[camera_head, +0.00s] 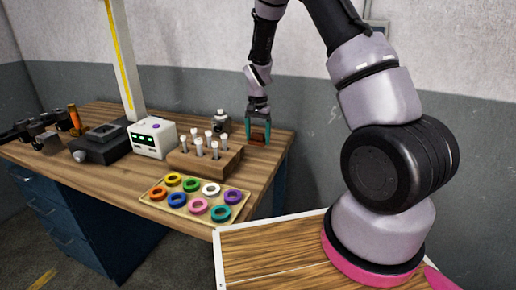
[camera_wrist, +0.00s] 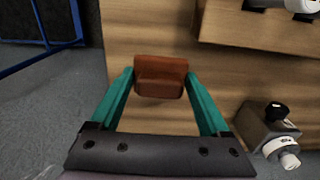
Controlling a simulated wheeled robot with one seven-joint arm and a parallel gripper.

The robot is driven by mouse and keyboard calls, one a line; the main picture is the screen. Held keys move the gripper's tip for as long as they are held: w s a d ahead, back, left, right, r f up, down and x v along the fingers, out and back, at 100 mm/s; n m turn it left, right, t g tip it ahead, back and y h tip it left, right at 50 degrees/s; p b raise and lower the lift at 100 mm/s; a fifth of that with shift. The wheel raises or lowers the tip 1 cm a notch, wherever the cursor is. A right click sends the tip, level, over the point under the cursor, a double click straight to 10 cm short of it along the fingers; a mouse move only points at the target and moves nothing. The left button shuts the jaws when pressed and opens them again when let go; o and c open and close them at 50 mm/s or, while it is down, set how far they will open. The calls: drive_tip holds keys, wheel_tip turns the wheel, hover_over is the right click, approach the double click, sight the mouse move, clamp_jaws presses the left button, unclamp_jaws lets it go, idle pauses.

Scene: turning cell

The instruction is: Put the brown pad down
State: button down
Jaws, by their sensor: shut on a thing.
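The brown pad (camera_wrist: 161,76) is between the teal fingertips of my gripper (camera_wrist: 161,82) in the wrist view. It is a small reddish-brown block with a step across its face. In the head view my gripper (camera_head: 259,130) points down at the right back part of the wooden bench, and the pad (camera_head: 257,138) shows low between its fingers. The fingers are shut on the pad. It is at or just above the bench top; I cannot tell if it touches.
A wooden block with several white-topped pegs (camera_head: 206,157) stands left of my gripper. A small grey device (camera_head: 221,121) stands behind it. A tray of coloured rings (camera_head: 195,199) lies at the front. The bench's right edge (camera_head: 283,165) is close to my gripper.

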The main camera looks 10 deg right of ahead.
sight(258, 140)
drive_tip(key=shift+f, duration=2.1)
drive_tip(key=shift+f, duration=0.1)
unclamp_jaws()
